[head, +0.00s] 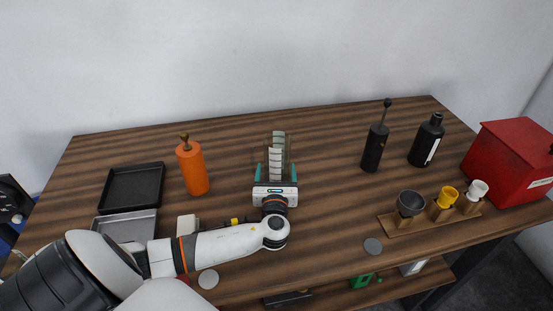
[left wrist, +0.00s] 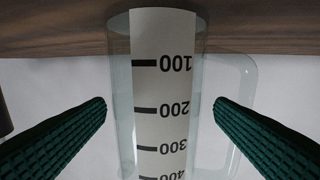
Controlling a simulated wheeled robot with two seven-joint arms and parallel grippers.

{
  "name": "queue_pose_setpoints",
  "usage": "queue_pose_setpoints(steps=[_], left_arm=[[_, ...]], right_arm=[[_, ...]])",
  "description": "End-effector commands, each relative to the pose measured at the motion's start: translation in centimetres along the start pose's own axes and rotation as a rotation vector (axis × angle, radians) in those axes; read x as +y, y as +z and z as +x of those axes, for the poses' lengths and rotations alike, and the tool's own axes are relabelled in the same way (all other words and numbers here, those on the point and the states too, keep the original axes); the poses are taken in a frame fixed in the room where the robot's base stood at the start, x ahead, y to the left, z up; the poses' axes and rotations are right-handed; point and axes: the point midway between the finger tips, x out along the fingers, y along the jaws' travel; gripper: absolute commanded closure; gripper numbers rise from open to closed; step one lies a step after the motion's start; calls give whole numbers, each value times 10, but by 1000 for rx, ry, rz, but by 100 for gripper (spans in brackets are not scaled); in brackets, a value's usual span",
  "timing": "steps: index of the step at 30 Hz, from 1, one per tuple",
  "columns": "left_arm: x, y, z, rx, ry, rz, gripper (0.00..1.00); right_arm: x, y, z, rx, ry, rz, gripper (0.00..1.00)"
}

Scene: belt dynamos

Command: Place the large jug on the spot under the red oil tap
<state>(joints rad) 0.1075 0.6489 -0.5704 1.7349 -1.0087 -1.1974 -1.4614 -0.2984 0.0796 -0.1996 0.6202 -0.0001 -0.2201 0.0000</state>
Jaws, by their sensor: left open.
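A clear jug (head: 278,150) with a pale measuring strip stands on the table, just beyond my left gripper. It fills the middle of the left wrist view (left wrist: 165,95), with its handle on the right. My left gripper (head: 275,172) is open, with one green finger on each side of the jug and small gaps showing. A red box (head: 495,165) stands at the right; I cannot make out a tap on it. Flat grey round spots lie near the front edge, one right of centre (head: 372,246) and one beside my left arm (head: 208,279). My right gripper is out of view.
An orange bottle (head: 193,168) and a black tray (head: 132,188) stand left of the jug. A black pump bottle (head: 375,148) and a black bottle (head: 427,140) stand at the back right. A wooden holder (head: 430,220) with cups is at the front right.

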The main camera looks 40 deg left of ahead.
Motion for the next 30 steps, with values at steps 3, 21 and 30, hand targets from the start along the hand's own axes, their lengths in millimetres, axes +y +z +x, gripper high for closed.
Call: queue_pose_setpoints(steps=[3,21,30], left_arm=[[0,-1,7,0,1,1,23],[3,2,56,-2,2,0,23],[3,2,56,-1,2,0,65]], right_arm=[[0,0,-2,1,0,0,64],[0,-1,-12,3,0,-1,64],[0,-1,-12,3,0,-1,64]])
